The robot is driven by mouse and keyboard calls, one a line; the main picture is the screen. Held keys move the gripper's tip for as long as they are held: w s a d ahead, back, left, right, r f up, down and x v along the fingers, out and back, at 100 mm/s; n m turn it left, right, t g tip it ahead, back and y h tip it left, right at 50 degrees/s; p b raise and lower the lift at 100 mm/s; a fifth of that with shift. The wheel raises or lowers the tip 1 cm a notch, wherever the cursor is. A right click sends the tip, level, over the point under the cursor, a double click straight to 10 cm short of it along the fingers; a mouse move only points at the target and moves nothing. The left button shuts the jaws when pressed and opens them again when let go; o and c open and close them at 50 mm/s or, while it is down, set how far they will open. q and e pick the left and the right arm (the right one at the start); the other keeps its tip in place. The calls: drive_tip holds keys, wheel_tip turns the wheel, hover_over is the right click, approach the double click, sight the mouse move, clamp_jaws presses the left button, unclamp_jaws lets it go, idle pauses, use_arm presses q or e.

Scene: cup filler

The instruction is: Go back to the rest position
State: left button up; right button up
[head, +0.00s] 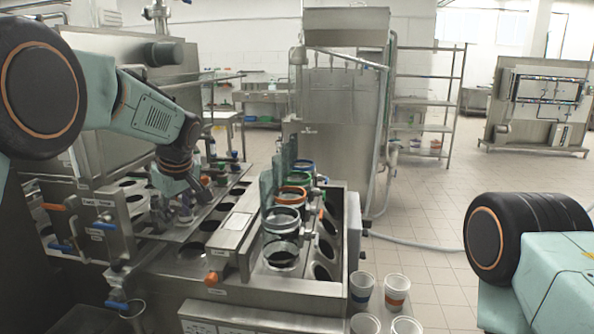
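My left arm reaches in from the left, and its gripper (185,200) points down over the left part of the steel cup filler (235,222). The fingers are small and dark there, and I cannot make out whether they are open or hold something. A pale shape lies just below them, too small to name. Of my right arm only the upper part shows at the lower right; its gripper is out of view.
Steel plates with round holes lie on the filler. Ring-topped cylinders (283,222) stand in a row at its middle. Tiled floor (430,215) is open beyond.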

use_arm(q)
drive_tip(key=s+d+f+m+h+b, duration=0.1)
drive_tip(key=s+f+m+b, duration=0.3)
drive_tip(key=f, duration=0.6)
drive_tip(key=s+d+f+m+t+h, duration=0.1)
drive_tip(key=s+d+f+m, duration=0.1)
drive_tip(key=s+f, duration=0.65)
drive_tip(key=s+d+f+m+h+b, duration=0.1)
drive_tip(key=s+f+m+b, duration=0.15)
drive_tip(key=f, duration=1.05)
drive_tip(key=s+f+g+b, duration=0.1)
drive_tip(key=s+f+b, duration=0.2)
drive_tip(key=s+f, duration=0.3)
drive_tip(key=s+f+m+g+b, duration=0.1)
drive_tip(key=s+f, duration=0.5)
drive_tip(key=s, duration=1.1)
drive_tip(key=s+f+m+g+b, duration=0.1)
drive_tip(key=s+f+g+b, duration=0.1)
drive_tip(key=s+f+b, duration=0.4)
drive_tip(key=s+f, duration=0.1)
drive_tip(key=s, duration=0.4)
drive_tip(key=shift+s+a+g, duration=0.2)
drive_tip(key=shift+a+g, duration=0.1)
drive_tip(key=shift+a, duration=0.1)
